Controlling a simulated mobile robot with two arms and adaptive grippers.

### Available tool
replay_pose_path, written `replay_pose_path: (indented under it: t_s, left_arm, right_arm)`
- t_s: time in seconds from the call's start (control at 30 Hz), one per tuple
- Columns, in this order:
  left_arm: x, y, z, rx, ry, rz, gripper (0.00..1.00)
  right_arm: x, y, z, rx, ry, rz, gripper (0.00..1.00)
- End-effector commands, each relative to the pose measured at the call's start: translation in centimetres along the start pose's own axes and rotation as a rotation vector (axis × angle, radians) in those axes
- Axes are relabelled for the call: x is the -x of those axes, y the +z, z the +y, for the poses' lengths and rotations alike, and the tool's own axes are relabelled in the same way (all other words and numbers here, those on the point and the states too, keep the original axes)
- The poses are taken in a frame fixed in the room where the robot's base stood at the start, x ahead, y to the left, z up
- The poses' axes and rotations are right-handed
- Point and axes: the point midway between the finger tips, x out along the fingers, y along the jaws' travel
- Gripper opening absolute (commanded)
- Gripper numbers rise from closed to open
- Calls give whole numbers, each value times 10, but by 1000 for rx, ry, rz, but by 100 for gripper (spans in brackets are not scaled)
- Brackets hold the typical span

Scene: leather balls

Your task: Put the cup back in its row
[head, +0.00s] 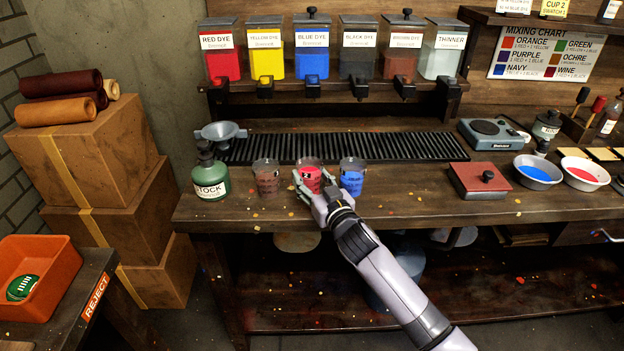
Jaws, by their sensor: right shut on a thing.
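Three clear cups stand in a row at the front of the bench (420,200), below the black grate. The left cup (266,181) holds brown liquid, the middle cup (310,174) holds red and the right cup (352,178) holds blue. My right gripper (306,188) comes from the lower right and is shut on the red cup. Its fingers cover the lower part of that cup, so I cannot tell whether its base touches the bench. The red cup looks upright, between the other two. My left gripper is out of view.
A red lidded box (472,181) and bowls of blue (537,173) and red (584,174) stand right. Dye dispensers (311,55) hang behind. Bench is clear between blue cup and box.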

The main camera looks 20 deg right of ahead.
Motion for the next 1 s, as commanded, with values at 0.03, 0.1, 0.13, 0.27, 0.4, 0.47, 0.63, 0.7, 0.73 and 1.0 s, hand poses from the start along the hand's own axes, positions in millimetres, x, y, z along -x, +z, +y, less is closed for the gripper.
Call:
replay_pose_path:
  t_s: [0.03,0.1,0.13,0.27,0.4,0.47,0.63,0.7,0.73,1.0]
  left_arm:
    - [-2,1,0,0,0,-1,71]
    - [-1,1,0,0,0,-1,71]
    - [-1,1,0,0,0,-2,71]
    - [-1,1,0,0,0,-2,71]
    - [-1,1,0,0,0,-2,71]
    - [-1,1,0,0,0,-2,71]
    - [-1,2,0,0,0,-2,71]
    - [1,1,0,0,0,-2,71]
    - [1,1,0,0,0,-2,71]
    - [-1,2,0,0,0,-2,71]
  right_arm:
    - [0,2,0,-1,0,1,16]
    - [0,2,0,-1,0,0,51]
    - [0,2,0,-1,0,0,53]
    - [0,2,0,0,0,-1,62]
    - [0,2,0,0,0,-1,69]
    - [0,2,0,0,0,-1,69]
    - [0,2,0,0,0,-1,69]
    - [0,-2,0,1,0,0,69]
    - [1,-2,0,1,0,-1,69]
    - [49,2,0,0,0,-3,69]
